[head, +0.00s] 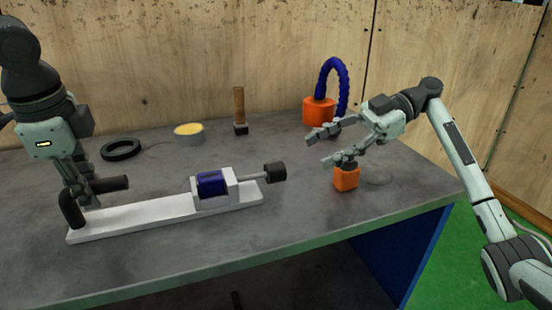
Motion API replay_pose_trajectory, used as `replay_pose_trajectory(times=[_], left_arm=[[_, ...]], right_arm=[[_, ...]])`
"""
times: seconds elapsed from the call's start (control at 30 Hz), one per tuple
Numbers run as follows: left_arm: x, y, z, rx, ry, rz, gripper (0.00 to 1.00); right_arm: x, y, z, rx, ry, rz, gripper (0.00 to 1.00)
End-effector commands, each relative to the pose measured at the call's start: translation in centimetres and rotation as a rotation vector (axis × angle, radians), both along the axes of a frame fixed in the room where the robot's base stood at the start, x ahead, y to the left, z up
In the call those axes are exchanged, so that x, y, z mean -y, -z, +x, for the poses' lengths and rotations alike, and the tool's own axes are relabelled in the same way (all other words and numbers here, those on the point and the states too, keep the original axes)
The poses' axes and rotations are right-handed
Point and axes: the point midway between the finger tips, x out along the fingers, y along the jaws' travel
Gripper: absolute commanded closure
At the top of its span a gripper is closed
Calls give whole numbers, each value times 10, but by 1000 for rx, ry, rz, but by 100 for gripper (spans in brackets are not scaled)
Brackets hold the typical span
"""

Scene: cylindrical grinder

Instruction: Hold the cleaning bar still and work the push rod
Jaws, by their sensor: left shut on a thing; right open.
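A long white base plate (150,214) lies on the table, with a black angled bar (72,210) at its left end, likely the cleaning bar. Toward its right end sits a grey housing with a blue block (211,183). A push rod with a black knob (275,172) sticks out of the housing to the right. My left gripper (86,196) points down and is shut on the black bar; its fingers partly hide it. My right gripper (318,147) is open and empty, to the right of the knob and above it in the picture, apart from it.
An orange block with a dark top (346,180) stands below my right gripper. The table front is clear.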

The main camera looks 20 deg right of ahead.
Motion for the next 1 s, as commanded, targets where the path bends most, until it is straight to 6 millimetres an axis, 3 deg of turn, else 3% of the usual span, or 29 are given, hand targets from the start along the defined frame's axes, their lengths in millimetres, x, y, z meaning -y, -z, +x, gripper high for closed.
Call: replay_pose_trajectory(times=[0.2,0.63,0.67,0.8,0.87,1.0], left_arm=[[1,0,0,0,3,1,100],[1,0,0,0,3,0,100],[1,0,0,0,3,0,79],[1,0,0,0,3,0,62],[1,0,0,0,2,-1,55],[0,0,0,0,1,-1,55]], right_arm=[[25,-10,-2,0,1,0,45],[28,-12,-2,0,0,0,45],[28,-12,-2,0,0,0,45],[28,-12,-2,0,0,0,45],[28,-12,-2,0,0,0,45],[28,-12,-2,0,0,0,45]])
